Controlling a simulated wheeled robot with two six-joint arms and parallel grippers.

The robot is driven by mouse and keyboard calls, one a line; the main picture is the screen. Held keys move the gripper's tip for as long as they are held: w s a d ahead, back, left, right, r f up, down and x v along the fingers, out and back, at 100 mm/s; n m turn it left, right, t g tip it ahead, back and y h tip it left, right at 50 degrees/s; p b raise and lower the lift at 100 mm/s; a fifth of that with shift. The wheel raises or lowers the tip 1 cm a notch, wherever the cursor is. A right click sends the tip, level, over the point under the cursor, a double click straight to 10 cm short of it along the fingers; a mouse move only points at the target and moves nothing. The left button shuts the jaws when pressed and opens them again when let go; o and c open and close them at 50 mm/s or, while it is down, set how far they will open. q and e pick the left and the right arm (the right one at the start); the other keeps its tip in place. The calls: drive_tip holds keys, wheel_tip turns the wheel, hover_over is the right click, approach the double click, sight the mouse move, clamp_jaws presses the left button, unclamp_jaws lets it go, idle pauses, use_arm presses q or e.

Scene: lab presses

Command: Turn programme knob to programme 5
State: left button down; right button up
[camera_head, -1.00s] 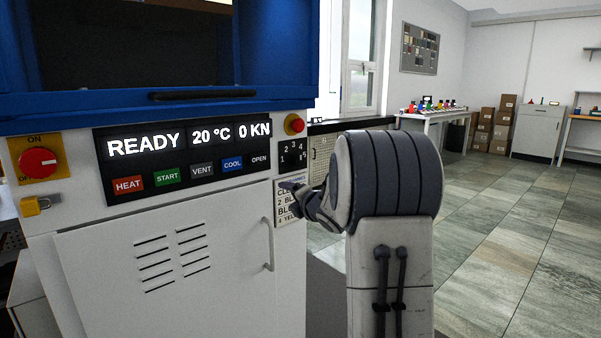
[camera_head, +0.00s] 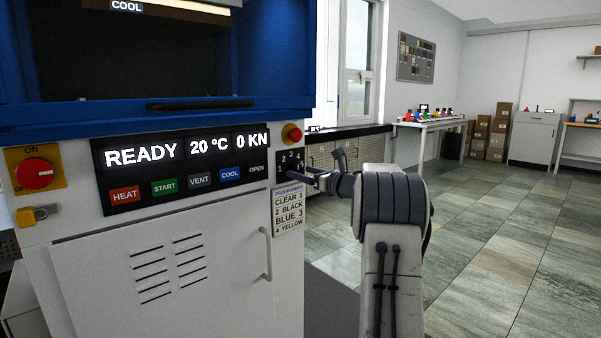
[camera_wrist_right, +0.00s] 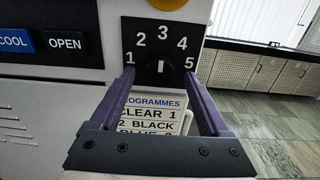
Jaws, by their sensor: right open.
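The programme dial (camera_head: 290,161) is a dark plate with numbers 1 to 5, on the right of the press panel. In the right wrist view the dial plate (camera_wrist_right: 163,22) shows clearly. The small dark knob (camera_wrist_right: 160,68) has a white mark standing near upright, roughly toward 3. My right gripper (camera_head: 311,174) is at the dial's lower edge in the head view. In the wrist view my right gripper (camera_wrist_right: 158,74) is open, with a purple finger on each side of the knob and gaps to both. Whether the tips reach the knob's depth I cannot tell. My left gripper is not seen.
The programmes label (camera_head: 288,209) sits just below the dial. A red button (camera_head: 292,134) is just above it. The display (camera_head: 180,150) reads READY, 20 °C, 0 KN. A door handle (camera_head: 266,250) sticks out lower down. The floor to the right is open.

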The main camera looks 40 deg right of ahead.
drive_tip(key=shift+w, duration=0.9)
clamp_jaws()
